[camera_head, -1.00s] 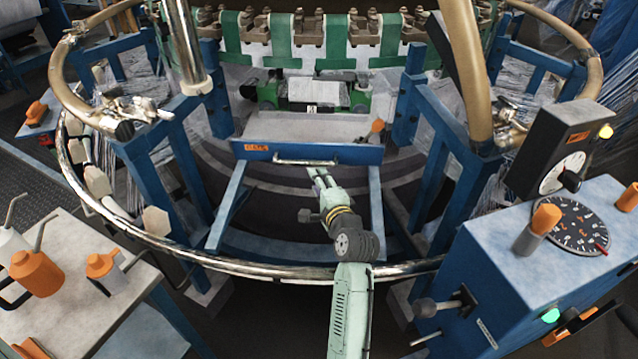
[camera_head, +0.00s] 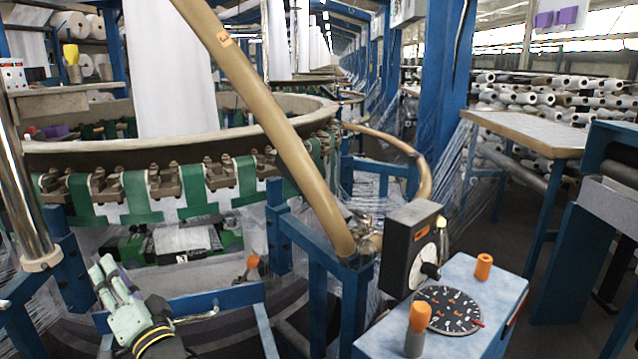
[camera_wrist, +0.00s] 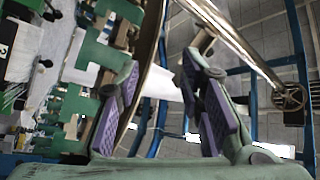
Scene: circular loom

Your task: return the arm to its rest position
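My gripper (camera_head: 108,272) is in the lower left of the head view, on my pale green arm end with a dark wrist joint. It points up and stands in front of the loom. In the wrist view my gripper (camera_wrist: 162,95) shows two fingers with purple pads, well apart. Nothing is between the pads. The green-and-brown loom ring (camera_head: 165,190) lies behind it. Most of my arm is below the picture edge in the head view.
A chrome post (camera_head: 22,190) stands at left. A tan pipe (camera_head: 270,125) slants across the middle. A blue control box with a dial (camera_head: 449,309) is at lower right. A wooden table (camera_head: 535,132) stands behind right.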

